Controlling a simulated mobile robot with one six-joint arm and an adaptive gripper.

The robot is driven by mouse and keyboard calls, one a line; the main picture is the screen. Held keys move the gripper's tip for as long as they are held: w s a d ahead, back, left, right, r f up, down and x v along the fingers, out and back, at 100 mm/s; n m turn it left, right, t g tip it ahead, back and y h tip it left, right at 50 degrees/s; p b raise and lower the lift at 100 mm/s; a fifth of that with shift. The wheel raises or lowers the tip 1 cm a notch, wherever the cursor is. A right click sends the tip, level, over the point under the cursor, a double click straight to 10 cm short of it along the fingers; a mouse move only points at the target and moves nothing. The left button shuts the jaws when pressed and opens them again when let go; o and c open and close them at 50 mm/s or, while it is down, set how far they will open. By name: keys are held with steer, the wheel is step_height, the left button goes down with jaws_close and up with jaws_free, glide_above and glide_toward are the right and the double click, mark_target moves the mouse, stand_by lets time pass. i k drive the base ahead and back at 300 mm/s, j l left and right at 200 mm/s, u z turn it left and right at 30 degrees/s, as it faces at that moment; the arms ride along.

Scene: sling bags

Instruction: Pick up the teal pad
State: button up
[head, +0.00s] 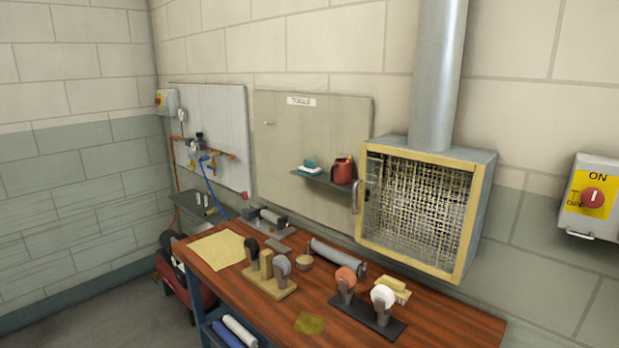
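My gripper is not in view.
A wooden bench (440,309) runs below the shelf, holding wheels on stands (383,296), a grey roller (337,255) and a yellow sheet (216,248). A yellow-framed mesh cabinet (418,206) juts out right of the shelf. Floor shows at lower left.

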mark_target(310, 168)
steer(key=k+z, duration=0.1)
steer(key=z, duration=0.85)
steer(key=k+l+z, duration=0.1)
steer(key=z, duration=0.35)
steer(key=j+z, duration=0.3)
steer(key=j, duration=0.35)
steer(key=j+z, duration=0.3)
steer(key=j, duration=0.4)
steer(key=k+j+z, duration=0.1)
steer(key=j+z, duration=0.25)
steer(key=j, duration=0.35)
